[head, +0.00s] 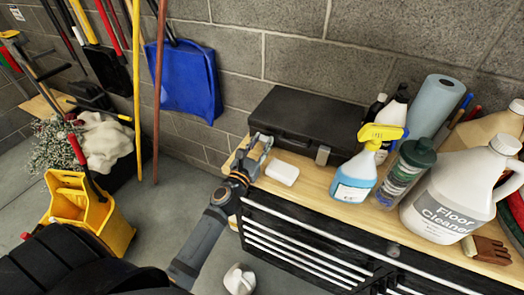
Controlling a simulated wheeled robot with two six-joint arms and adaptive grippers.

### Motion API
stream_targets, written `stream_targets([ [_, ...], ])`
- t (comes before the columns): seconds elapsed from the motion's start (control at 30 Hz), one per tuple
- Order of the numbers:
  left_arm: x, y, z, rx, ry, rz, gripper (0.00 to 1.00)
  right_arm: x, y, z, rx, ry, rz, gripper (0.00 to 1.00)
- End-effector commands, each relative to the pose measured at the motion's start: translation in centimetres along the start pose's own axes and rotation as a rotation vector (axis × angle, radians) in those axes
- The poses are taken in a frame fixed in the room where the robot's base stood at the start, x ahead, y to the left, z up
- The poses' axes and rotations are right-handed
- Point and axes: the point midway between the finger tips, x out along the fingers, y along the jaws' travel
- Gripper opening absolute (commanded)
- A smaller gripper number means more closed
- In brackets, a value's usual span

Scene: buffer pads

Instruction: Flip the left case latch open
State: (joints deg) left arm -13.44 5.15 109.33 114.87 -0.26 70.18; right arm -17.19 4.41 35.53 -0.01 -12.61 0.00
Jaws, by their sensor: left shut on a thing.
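A black case (305,122) lies closed on the wooden bench top, against the block wall. A silver latch (322,155) shows at the right of its front side. My left gripper (264,144) is at the left end of the case's front, where the left latch sits. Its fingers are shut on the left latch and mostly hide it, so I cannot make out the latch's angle. My right gripper is not in view.
A white block (282,172) lies just right of my left gripper on the bench (307,198). A blue spray bottle (354,178), a green-capped canister (407,172) and a floor cleaner jug (455,195) stand further right. A yellow mop bucket (92,215) is on the floor.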

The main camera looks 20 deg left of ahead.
Motion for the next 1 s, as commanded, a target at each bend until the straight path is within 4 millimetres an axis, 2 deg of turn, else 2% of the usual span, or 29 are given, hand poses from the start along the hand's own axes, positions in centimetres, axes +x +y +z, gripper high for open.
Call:
stream_targets([
  [0.03,-0.1,0.0,-0.6,0.001,-0.010,0.000,0.00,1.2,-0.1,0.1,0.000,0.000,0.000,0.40],
  [0.1,-0.2,0.0,-0.4,0.000,-0.018,0.000,0.00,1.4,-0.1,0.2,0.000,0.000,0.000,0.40],
  [0.43,-0.2,0.0,0.0,-0.001,-0.022,0.000,0.00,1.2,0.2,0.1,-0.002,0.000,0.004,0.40],
  [0.47,-0.2,0.0,0.0,-0.001,-0.022,0.000,0.36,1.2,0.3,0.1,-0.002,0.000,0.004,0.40],
  [0.6,-0.2,0.0,0.0,-0.001,-0.021,0.000,0.55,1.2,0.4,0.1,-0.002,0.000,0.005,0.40],
  [0.87,-0.2,0.0,0.0,-0.001,-0.021,0.000,0.55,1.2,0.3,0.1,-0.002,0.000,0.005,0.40],
  [1.0,0.0,0.0,0.5,0.000,-0.008,0.001,0.55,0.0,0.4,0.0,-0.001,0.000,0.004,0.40],
])
